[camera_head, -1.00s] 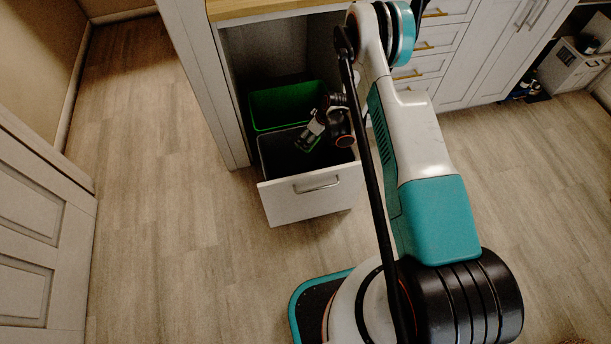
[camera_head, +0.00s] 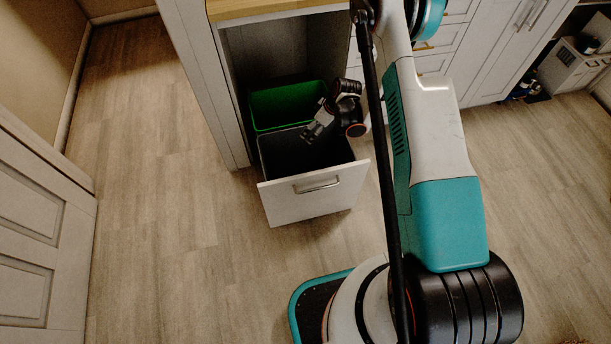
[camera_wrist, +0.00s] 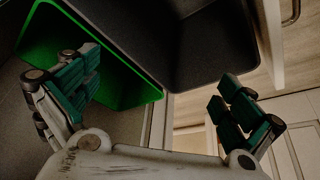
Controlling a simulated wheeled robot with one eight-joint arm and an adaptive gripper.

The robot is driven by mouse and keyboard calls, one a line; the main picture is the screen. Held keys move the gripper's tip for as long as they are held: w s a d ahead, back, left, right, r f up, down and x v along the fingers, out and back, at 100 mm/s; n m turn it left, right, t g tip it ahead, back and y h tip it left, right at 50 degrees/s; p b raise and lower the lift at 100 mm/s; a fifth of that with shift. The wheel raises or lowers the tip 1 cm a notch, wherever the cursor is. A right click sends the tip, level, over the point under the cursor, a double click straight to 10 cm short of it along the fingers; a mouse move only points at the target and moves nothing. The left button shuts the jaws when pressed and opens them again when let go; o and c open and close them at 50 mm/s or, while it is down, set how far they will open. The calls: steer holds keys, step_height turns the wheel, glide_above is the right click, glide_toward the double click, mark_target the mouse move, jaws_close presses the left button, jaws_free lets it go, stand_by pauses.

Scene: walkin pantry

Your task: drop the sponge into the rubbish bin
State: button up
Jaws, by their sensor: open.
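My gripper (camera_head: 313,135) is over the pull-out bin drawer, above the black bin near its back edge. Its two teal-padded fingers are spread apart in the wrist view (camera_wrist: 157,73), with nothing between them. The black bin (camera_head: 273,153) is the front one in the drawer. It fills the top of the wrist view (camera_wrist: 215,60), its inside dark. The green bin (camera_head: 284,102) stands behind it and shows at the left of the wrist view (camera_wrist: 128,92). I cannot make out the sponge in either current view; the black bin's floor is too dark to read.
The white drawer front (camera_head: 314,194) is pulled out from under the wooden counter (camera_head: 270,8). White cabinets (camera_head: 490,50) stand to the right. A panelled door (camera_head: 40,230) is at the left. The floor (camera_head: 170,210) left of the drawer is clear.

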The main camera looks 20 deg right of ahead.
steer(key=v, duration=0.4)
steer(key=shift+d+r, duration=0.1)
steer(key=shift+r, duration=0.05)
stand_by(0.4)
